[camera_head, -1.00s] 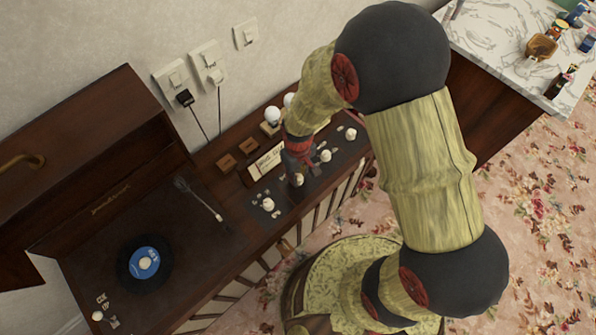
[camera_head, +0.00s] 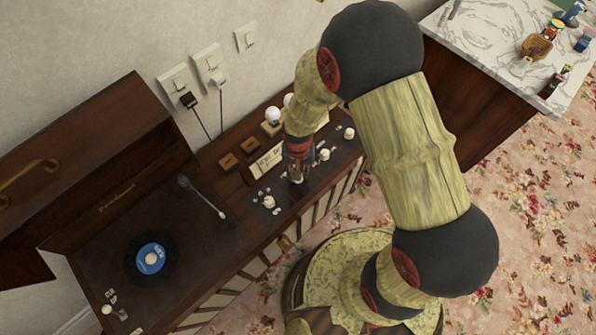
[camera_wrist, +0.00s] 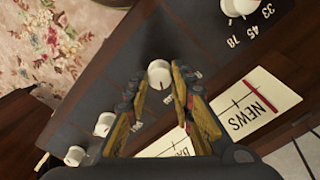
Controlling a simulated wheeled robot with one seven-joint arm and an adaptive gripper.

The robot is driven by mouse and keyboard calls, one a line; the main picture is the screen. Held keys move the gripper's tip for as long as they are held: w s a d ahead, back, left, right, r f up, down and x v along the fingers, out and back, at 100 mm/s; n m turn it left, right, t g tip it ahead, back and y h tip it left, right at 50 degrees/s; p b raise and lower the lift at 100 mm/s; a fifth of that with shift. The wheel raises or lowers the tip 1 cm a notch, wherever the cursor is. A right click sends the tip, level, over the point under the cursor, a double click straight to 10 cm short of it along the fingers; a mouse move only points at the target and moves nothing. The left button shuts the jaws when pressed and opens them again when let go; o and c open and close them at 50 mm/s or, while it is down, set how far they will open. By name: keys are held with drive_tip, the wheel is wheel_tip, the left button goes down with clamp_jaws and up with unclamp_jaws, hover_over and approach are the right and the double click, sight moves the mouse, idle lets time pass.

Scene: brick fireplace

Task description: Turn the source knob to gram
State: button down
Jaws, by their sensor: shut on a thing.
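A row of white knobs runs along the dark control panel (camera_head: 313,188) of the record-player cabinet. In the head view my gripper (camera_head: 297,176) is down at the panel and hides most of that knob. The neighbouring knob (camera_wrist: 238,7), marked 33, 45 and 78, also shows in the head view (camera_head: 268,202).
Two more knobs (camera_wrist: 104,124) (camera_wrist: 75,155) stand on the panel's other side. A dial reading NEWS (camera_wrist: 245,108) lies behind the knobs. The turntable record (camera_head: 151,258) and tone arm (camera_head: 202,197) are to the left. White bulbs (camera_head: 273,115) stand close behind my gripper.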

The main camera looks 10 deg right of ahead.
idle(0.4)
drive_tip(key=c, duration=1.5)
unclamp_jaws()
wheel_tip(320, 180, up, 12)
